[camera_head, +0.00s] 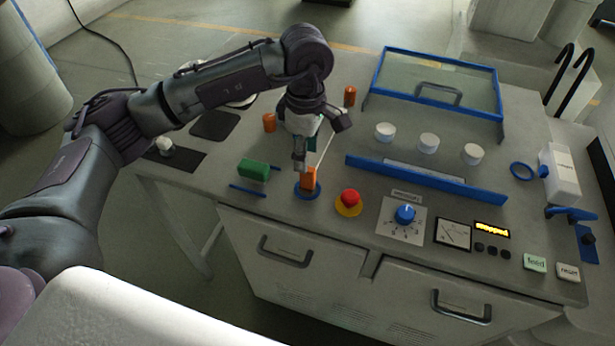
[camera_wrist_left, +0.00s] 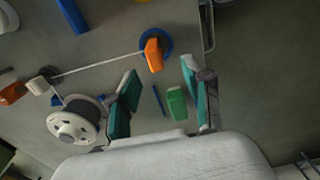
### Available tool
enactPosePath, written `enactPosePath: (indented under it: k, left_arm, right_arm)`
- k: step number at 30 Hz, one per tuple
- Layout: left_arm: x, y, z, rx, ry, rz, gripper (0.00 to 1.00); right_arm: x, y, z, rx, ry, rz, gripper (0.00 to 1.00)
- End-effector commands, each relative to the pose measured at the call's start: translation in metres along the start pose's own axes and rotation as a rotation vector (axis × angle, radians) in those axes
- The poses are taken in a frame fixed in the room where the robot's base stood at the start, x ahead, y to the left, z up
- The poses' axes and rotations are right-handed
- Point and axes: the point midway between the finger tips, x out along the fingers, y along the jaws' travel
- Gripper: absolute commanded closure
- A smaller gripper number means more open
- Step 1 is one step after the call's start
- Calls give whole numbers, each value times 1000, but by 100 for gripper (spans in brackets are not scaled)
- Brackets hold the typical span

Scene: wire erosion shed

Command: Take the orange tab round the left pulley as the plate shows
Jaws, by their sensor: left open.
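The orange tab (camera_head: 309,178) stands on a blue disc (camera_head: 307,190) near the bench's front edge. In the left wrist view the tab (camera_wrist_left: 154,54) has a pale wire (camera_wrist_left: 105,64) running from it towards a small white part (camera_wrist_left: 45,82). My left gripper (camera_head: 301,160) points down just over the tab. In the wrist view its teal fingers (camera_wrist_left: 160,72) are apart, with the tab just beyond the fingertips, apparently not gripped. A white flanged spool (camera_wrist_left: 73,128) lies to the left of the fingers; I cannot tell which part is the left pulley. My right gripper is not in view.
A green block (camera_head: 253,170) lies left of the tab, a red button (camera_head: 349,201) right of it. Orange cylinders (camera_head: 269,122) (camera_head: 350,96) stand behind. A long blue rail (camera_head: 425,182) and white caps (camera_head: 428,143) lie to the right. My arm hides the bench's back left.

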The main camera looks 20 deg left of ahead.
Motion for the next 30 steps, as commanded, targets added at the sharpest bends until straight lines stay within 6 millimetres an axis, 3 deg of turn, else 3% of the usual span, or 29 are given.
enactPosePath:
  k: [8, 15, 24, 30]
  left_arm:
    - [20, 3, 0, -2, -1, -3, 50]
    - [55, 7, 0, -1, -2, -2, 50]
    - [63, 8, 1, 0, -2, 1, 50]
    - [62, 8, 0, 0, -2, 1, 82]
  right_arm:
    - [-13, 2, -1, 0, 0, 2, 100]
    - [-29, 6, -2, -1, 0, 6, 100]
    - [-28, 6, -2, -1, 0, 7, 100]
    - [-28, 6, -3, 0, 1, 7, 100]
